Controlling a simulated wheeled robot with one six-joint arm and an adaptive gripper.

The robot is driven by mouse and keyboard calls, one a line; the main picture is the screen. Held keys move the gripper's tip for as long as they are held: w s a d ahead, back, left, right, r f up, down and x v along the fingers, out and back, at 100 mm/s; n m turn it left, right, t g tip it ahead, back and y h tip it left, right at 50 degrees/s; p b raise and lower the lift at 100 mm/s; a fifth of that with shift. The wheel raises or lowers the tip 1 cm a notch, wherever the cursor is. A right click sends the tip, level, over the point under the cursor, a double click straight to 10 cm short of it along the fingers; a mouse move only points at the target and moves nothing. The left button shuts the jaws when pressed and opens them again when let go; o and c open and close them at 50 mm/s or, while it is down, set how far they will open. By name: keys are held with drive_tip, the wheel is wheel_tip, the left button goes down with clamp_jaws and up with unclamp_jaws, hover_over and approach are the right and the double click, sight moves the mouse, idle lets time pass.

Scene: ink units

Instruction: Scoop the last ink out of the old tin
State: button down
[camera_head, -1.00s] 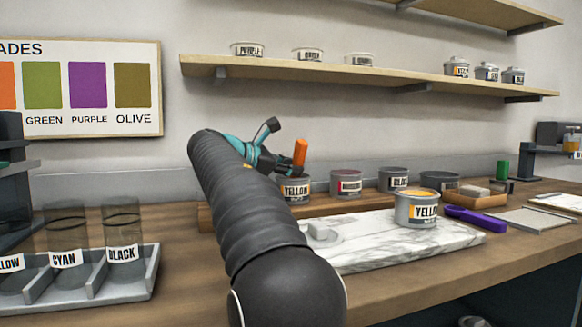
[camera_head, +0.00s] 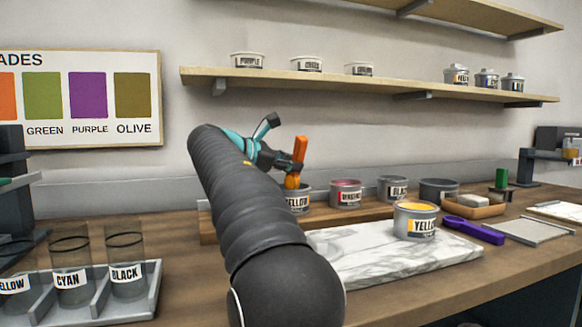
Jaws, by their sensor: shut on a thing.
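My gripper (camera_head: 281,157), dark with teal parts, is shut on an upright orange-handled tool (camera_head: 300,150). A yellow-orange mass shows at the tool's lower end, just above or at the mouth of a grey tin labelled YELLOW (camera_head: 298,202) on the wooden rack. I cannot tell whether the tool's tip is inside this tin; the tin is partly behind my arm. A second YELLOW tin (camera_head: 415,222), open and with yellow ink showing at its top, stands on the white marble slab (camera_head: 370,264). Neither tin is marked as old.
Magenta (camera_head: 346,194), black (camera_head: 393,189) and another grey tin (camera_head: 439,191) line the rack to the right. A purple tool (camera_head: 473,230) lies right of the slab. Clear cylinders (camera_head: 126,262) stand in a grey tray at left. Shelves hang above. The slab's front is clear.

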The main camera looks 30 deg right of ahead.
wheel_tip(320, 180, up, 7)
idle(0.7)
